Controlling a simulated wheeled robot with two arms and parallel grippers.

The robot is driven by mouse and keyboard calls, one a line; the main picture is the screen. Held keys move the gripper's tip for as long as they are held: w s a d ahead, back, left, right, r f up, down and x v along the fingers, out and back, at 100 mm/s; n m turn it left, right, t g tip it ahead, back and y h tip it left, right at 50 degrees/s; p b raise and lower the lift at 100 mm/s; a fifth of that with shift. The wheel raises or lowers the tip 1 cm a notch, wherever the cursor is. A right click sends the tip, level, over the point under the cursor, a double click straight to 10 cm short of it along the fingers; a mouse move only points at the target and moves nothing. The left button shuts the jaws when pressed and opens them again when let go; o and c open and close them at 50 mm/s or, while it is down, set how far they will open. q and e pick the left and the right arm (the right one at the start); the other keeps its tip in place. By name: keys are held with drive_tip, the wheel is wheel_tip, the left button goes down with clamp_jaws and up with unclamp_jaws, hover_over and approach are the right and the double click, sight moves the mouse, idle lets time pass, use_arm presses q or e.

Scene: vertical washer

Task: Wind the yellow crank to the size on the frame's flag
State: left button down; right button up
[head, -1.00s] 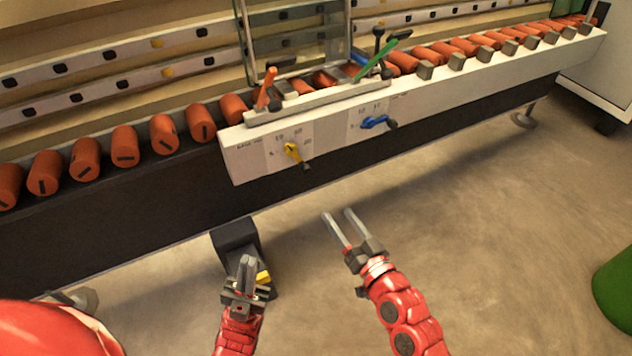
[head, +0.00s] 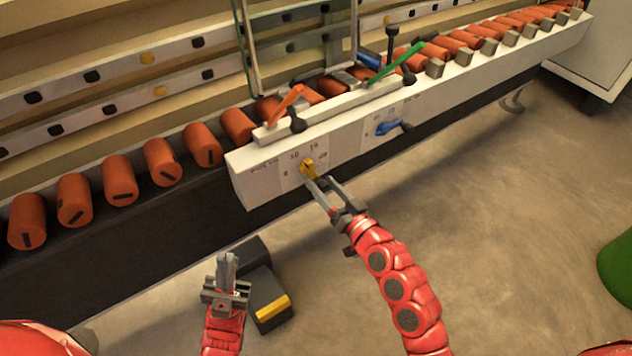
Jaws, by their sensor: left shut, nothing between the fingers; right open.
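The yellow crank (head: 308,168) is on the front face of the white rail housing (head: 248,180), at the left dial. Small dial numbers surround it; most are too small to read surely. My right gripper (head: 319,180) is open, with its fingertips at the crank's lower right. The crank's handle end is partly hidden by the fingers, and I cannot tell whether they touch it. My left gripper (head: 227,256) is shut and empty, low in front of the washer. A glass pane in a metal frame (head: 356,30) stands behind the rail; I make out no flag on it.
A blue crank (head: 388,128) sits to the right on the same face. Orange (head: 288,102) and green (head: 405,60) levers stand on top. Orange rollers (head: 120,180) line the conveyor. A dark pedal box with a yellow strip (head: 272,306) is on the floor.

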drive_tip(key=shift+c, duration=0.3)
clamp_jaws()
drive_tip(key=shift+w+d+f+n+b, duration=0.15)
drive_tip(key=shift+n+b, duration=0.15)
drive_tip(key=shift+b, duration=0.4)
drive_tip(key=shift+n+b, duration=0.3)
drive_tip(key=shift+b, duration=0.05)
drive_tip(key=shift+r, duration=0.3)
drive_tip(key=shift+o, duration=0.3)
unclamp_jaws()
